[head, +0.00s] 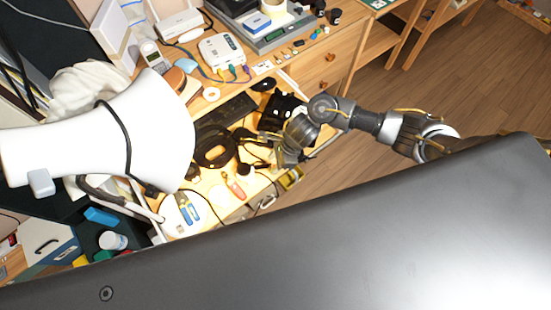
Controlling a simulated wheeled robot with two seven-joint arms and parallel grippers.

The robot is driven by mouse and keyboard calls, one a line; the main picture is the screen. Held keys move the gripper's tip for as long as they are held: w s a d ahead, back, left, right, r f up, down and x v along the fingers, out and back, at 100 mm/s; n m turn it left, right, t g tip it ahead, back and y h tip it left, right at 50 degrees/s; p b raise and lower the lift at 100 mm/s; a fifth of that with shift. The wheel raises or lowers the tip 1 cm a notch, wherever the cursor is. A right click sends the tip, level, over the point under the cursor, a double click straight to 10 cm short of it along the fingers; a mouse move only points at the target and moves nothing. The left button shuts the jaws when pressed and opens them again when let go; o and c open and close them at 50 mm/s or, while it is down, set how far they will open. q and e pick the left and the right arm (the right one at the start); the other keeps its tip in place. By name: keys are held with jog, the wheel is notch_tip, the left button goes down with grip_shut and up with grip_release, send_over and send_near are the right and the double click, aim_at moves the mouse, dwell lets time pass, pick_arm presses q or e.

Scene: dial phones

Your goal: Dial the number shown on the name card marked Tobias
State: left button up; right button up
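A light cordless handset (151,53) stands upright in the upper left, on the wooden desk. A black device (281,108) with small white parts lies mid-desk, partly behind my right arm. I cannot tell whether it is a phone. Small white cards (263,67) lie near the desk's edge. Their writing is too small to read, so I cannot pick out the Tobias card. My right arm comes in from the right, and its gripper (284,160) is over the desk near the black device. Its fingers are too small and cluttered to judge. My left gripper is out of view.
A large white lamp shade (150,130) covers much of the left side. Black headphones (214,147), a dark keyboard (228,110), blue-handled pliers (188,208) and a white box with coloured plugs (221,50) crowd the desk. Wooden floor (430,75) is clear at right.

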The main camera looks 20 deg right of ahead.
jog(key=v, duration=1)
jog(key=shift+r, duration=0.4)
jog(key=shift+d, duration=0.1)
